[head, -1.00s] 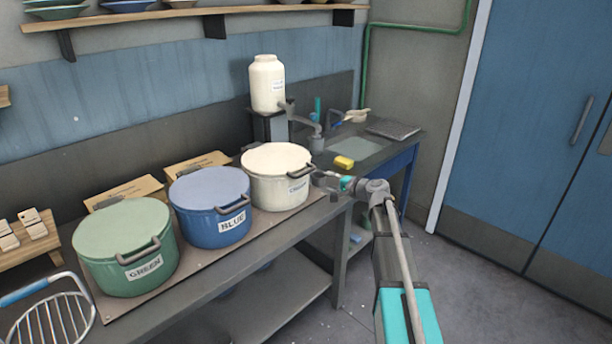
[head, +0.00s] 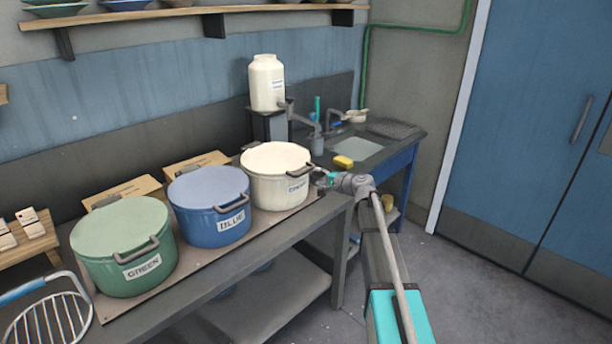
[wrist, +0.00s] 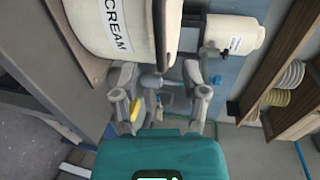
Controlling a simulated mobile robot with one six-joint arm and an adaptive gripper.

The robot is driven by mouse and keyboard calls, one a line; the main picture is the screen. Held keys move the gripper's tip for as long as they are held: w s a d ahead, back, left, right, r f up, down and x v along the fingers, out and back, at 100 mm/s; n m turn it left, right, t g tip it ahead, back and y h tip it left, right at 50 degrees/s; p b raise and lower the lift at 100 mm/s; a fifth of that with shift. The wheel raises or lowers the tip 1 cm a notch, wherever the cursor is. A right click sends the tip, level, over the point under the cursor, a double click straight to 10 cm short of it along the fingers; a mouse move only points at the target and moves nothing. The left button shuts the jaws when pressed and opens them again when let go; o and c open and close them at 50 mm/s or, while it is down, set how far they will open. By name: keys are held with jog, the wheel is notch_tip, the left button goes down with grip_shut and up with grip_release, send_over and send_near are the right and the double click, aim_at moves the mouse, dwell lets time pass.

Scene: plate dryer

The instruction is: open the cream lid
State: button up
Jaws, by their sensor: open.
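The cream pot (head: 277,190) stands at the right end of a row of pots, with its pale lid (head: 272,157) on top and lying flat. A dark grey handle (head: 296,172) sits at the lid's front right edge, above the CREAM label. My gripper (head: 323,179) is just right of the pot, near the handle's right end. In the wrist view the pot (wrist: 95,22) fills the upper left, turned sideways, with the handle (wrist: 159,35) ahead. My gripper (wrist: 158,80) is open there, its fingers apart with nothing held between them. Contact with the handle cannot be told.
The blue pot (head: 210,222) and green pot (head: 125,262) stand left of the cream pot on a board. A cream canister (head: 266,85) stands behind. A sink (head: 358,150) with a yellow sponge (head: 343,162) is at the right. Floor right of the bench is clear.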

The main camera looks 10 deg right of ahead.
aim_at(305, 173)
jog(key=b+x, duration=0.1)
jog(key=x, duration=0.7)
jog(key=shift+w+a, duration=0.15)
jog(key=shift+w, duration=0.05)
grip_shut()
